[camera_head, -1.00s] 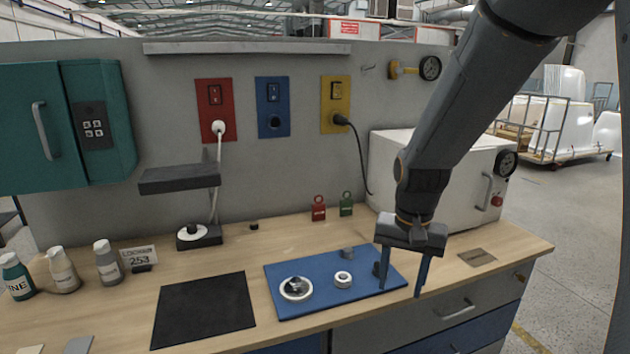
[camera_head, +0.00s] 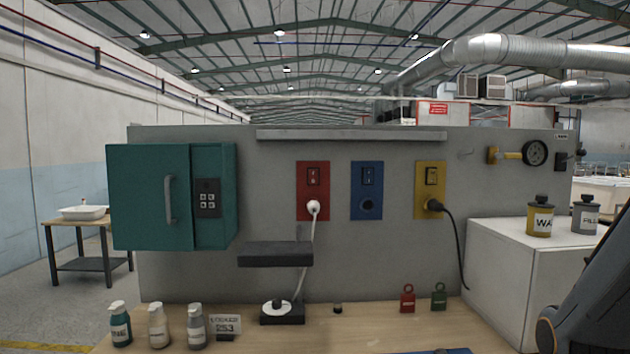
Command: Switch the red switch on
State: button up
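The red switch (camera_head: 313,176) is a dark rocker at the top of a red wall plate (camera_head: 302,205) on the grey back panel. A white plug sits in the socket below it, with its cord (camera_head: 306,260) hanging down. The rocker's on or off position is too small to tell. My gripper is outside the view; only part of my arm shows at the lower right, well away from the red plate.
Blue (camera_head: 366,185) and yellow (camera_head: 425,183) switch plates are to the right. A dark shelf (camera_head: 275,254) juts out below the red plate. A teal cabinet (camera_head: 150,197) hangs left. Red (camera_head: 407,299) and green (camera_head: 439,297) padlocks stand on the bench.

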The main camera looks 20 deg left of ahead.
aim_at(314, 173)
jog(key=u, duration=0.95)
jog(key=k, duration=0.5)
jog(key=u, duration=1.35)
jog(key=i, duration=0.85)
jog(key=z, duration=1.65)
